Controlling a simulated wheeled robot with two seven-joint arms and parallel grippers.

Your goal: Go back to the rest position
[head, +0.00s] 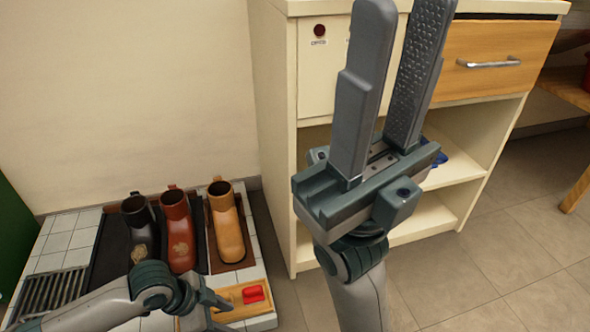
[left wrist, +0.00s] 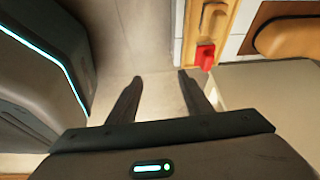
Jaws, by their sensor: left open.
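My left gripper (head: 222,314) is low at the bottom left of the head view, beside the wooden tray (head: 230,309) with a red piece (head: 253,294). In the left wrist view its two fingers (left wrist: 160,80) are apart with nothing between them, only floor beyond. The red piece (left wrist: 205,57) lies just past the right finger there. My right gripper (head: 404,12) is raised, close to the head camera, fingers pointing up. Its fingers are apart and empty, and it covers part of the cabinet.
Black (head: 142,232), red-brown (head: 178,231) and tan (head: 226,226) boot-shaped pieces stand on the low tiled platform (head: 62,243) by the wall. A cream cabinet (head: 277,130) with a wooden drawer (head: 492,62) stands behind my right gripper. Floor (head: 510,235) at the right is clear.

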